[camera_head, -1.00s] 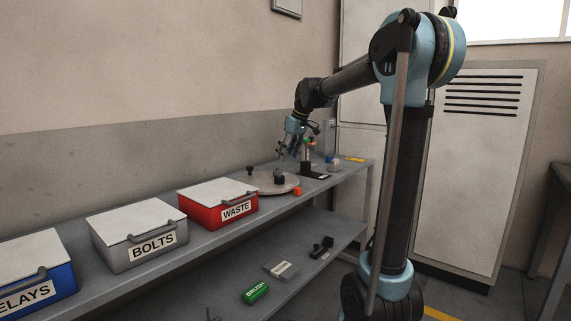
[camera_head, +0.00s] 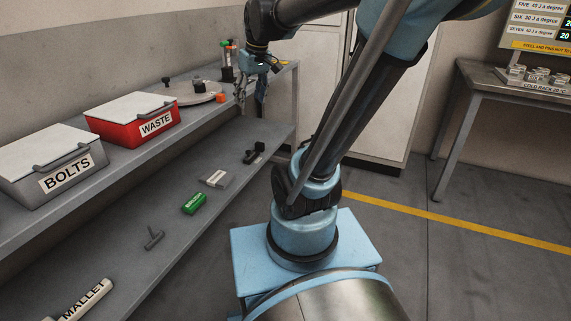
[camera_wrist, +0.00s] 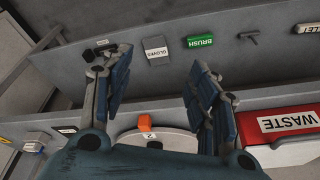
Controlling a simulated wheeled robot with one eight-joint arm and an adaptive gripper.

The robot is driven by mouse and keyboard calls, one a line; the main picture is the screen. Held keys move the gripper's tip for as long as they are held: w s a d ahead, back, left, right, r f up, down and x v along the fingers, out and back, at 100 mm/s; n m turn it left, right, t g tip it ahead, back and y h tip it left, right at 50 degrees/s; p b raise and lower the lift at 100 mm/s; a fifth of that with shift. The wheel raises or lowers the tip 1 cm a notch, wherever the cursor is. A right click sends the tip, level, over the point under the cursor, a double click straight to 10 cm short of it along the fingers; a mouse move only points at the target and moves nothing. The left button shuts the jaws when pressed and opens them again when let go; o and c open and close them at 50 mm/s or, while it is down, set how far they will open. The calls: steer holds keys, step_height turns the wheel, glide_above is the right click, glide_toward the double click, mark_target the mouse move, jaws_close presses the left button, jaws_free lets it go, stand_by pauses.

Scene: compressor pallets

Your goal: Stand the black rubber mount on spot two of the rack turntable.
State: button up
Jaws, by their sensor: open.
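The round grey turntable (camera_head: 188,99) is on the upper shelf. I cannot tell whether either is the rubber mount. In the wrist view, the turntable (camera_wrist: 180,142) is partly hidden by my gripper; a "2" shows near its rim, beside a dark piece (camera_wrist: 154,145). Another black object (camera_head: 254,153) lies on the lower shelf. My gripper (camera_head: 251,100) points down by the upper shelf's front edge, right of the turntable, open and empty.
An orange block (camera_head: 221,97) sits at the turntable's right edge. The WASTE bin (camera_head: 133,120) and BOLTS bin (camera_head: 50,165) stand to the left. The lower shelf holds a gloves box (camera_head: 215,179), green BRUSH box (camera_head: 194,203) and MALLET (camera_head: 80,300).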

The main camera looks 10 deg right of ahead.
steer(key=s+d+f+m, duration=0.2)
steer(key=s+d+f, duration=0.1)
steer(key=s+f, duration=0.5)
steer(key=s+d+f+m+h, duration=0.1)
steer(key=s+d+f+m, duration=0.2)
steer(key=s+f, duration=0.5)
steer(key=shift+s+d+f+g+h, duration=0.25)
steer(key=shift+s+d+g+h, duration=0.05)
steer(key=shift+s+d, duration=0.45)
steer(key=shift+w, duration=0.1)
steer(key=shift+w+f, duration=0.2)
steer(key=shift+w, duration=0.3)
